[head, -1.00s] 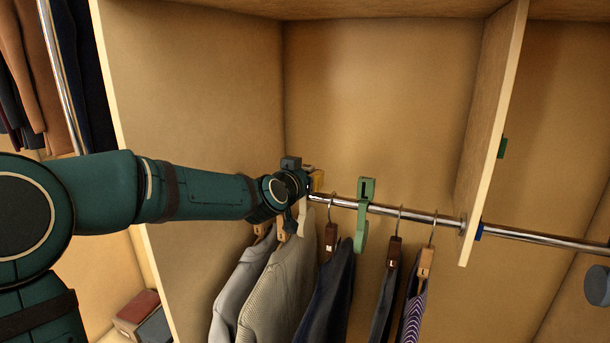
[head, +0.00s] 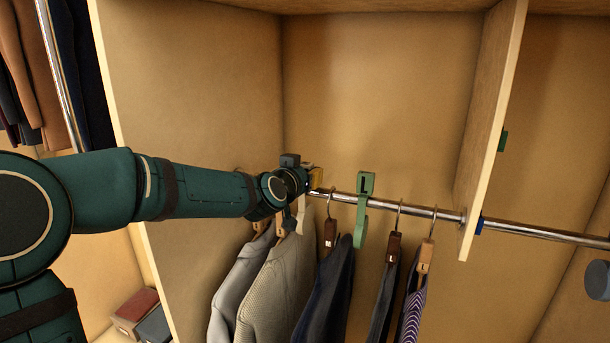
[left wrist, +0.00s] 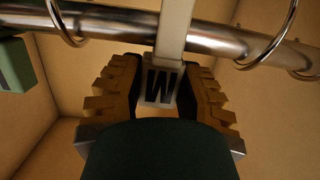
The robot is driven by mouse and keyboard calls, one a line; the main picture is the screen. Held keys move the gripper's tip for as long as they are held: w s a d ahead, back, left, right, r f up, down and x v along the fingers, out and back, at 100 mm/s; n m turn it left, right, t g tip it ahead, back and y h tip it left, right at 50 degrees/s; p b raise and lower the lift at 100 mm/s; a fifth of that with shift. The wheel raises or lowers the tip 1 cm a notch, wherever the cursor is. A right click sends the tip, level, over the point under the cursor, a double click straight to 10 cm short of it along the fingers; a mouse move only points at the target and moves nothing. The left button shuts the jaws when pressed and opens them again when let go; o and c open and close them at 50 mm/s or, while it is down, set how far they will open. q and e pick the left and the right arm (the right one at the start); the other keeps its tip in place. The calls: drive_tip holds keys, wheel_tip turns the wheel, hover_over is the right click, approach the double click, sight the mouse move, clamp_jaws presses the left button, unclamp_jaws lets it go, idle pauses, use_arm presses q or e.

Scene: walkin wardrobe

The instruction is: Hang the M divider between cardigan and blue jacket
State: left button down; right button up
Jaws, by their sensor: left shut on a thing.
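The M divider (left wrist: 159,86) is a pale tag with a dark letter, upside down in the left wrist view. Its strip runs up across the near side of the rail (left wrist: 115,29); its top is out of frame. My left gripper (left wrist: 160,92) is shut on its lettered part. In the head view, the gripper (head: 304,184) is at the rail's left part, with a pale bit of the divider (head: 301,213) below it. The beige cardigan (head: 275,285) hangs below the gripper, and the blue jacket (head: 326,290) hangs to its right. Whether the divider rests on the rail is unclear.
A green divider (head: 361,212) hangs on the rail right of the blue jacket. A dark garment (head: 385,300) and a striped one (head: 411,310) hang beyond it. A grey garment (head: 237,280) hangs left of the cardigan. A vertical wooden panel (head: 496,130) bounds the right side.

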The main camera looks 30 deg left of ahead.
use_arm(q)
drive_tip(key=c, duration=0.6)
unclamp_jaws()
drive_tip(key=s, duration=0.4)
drive_tip(key=s+r, duration=0.1)
drive_tip(key=s, duration=0.3)
drive_tip(key=s+r, duration=0.1)
drive_tip(key=s, duration=0.3)
drive_tip(key=shift+d, duration=0.4)
